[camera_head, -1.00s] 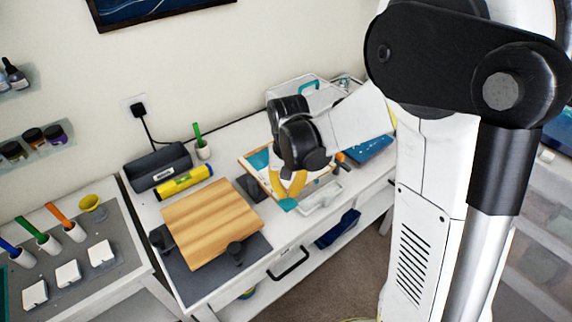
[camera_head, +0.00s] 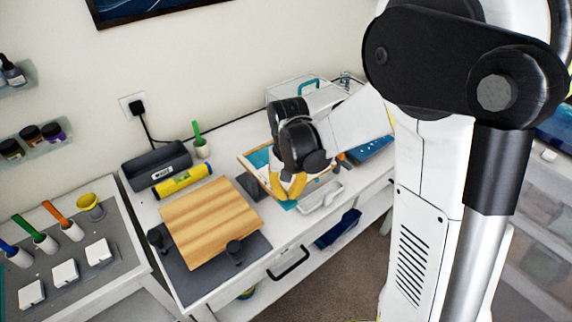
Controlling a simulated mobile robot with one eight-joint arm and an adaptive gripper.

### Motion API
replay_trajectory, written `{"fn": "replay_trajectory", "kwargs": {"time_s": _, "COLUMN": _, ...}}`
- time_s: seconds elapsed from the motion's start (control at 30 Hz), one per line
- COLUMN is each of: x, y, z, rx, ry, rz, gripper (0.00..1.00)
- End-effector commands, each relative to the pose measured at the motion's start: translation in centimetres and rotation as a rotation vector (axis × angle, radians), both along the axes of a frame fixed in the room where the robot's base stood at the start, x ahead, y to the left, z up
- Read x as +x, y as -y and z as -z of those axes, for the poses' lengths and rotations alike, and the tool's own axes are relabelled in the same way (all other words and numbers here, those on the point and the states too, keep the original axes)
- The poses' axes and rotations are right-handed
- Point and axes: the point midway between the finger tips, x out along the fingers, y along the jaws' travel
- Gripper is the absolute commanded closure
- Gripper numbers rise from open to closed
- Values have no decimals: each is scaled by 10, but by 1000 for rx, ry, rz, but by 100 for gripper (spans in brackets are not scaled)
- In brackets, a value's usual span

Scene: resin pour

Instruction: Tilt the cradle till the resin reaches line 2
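My gripper (camera_head: 287,190), with yellow fingers, points down over a wood-edged tray (camera_head: 246,164) with teal and pale areas inside. The fingertips are at or just above the tray's near part. A gap shows between the fingers, but I cannot tell whether they hold anything. The wrist and fingers hide much of the tray. I cannot tell for sure whether this tray is the cradle, and neither the resin level nor line 2 can be made out.
Left of the tray are a wooden board (camera_head: 210,218) on a grey mat, a yellow roller (camera_head: 182,180) and a dark grey box (camera_head: 157,166). A white tray (camera_head: 321,197) lies at its near right. A blue tray (camera_head: 370,148) is further right.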

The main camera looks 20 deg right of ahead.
Motion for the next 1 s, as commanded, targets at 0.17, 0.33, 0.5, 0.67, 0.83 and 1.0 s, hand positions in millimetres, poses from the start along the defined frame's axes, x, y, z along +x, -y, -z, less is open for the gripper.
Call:
{"fn": "replay_trajectory", "kwargs": {"time_s": 0.17, "x": 0, "y": 0, "z": 7, "rx": 0, "ry": 0, "rz": 0, "gripper": 100}}
{"fn": "replay_trajectory", "kwargs": {"time_s": 0.33, "x": 0, "y": 0, "z": 12, "rx": 0, "ry": 0, "rz": 0, "gripper": 100}}
{"fn": "replay_trajectory", "kwargs": {"time_s": 0.5, "x": 0, "y": 0, "z": 17, "rx": 0, "ry": 0, "rz": 0, "gripper": 100}}
{"fn": "replay_trajectory", "kwargs": {"time_s": 0.67, "x": 0, "y": 0, "z": 22, "rx": 0, "ry": 0, "rz": 0, "gripper": 100}}
{"fn": "replay_trajectory", "kwargs": {"time_s": 0.83, "x": 0, "y": 0, "z": 27, "rx": 0, "ry": 0, "rz": 0, "gripper": 100}}
{"fn": "replay_trajectory", "kwargs": {"time_s": 1.0, "x": 0, "y": 0, "z": 32, "rx": 0, "ry": 0, "rz": 0, "gripper": 100}}
